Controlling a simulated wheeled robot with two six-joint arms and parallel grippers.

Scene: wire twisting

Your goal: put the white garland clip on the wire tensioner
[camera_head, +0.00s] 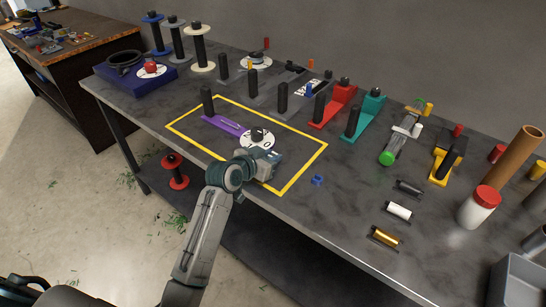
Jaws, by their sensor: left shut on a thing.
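A purple device (225,124) with a black post at its left end lies inside a yellow-outlined rectangle (318,157) on the grey table; it looks like the wire tensioner. A white disc (257,146) with a dark knob sits at its right end. My left gripper (271,163) is just in front of and to the right of the disc, inside the outline. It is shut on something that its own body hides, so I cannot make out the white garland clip. Whether it touches the disc I cannot tell. My right gripper is not in view.
A small blue piece (317,180) lies right of the outline. Red (334,107) and teal (363,117) devices stand behind it. Small black, white (399,211) and gold (385,237) spools lie further right, near a red-capped white bottle (478,210). Tall spools stand back left.

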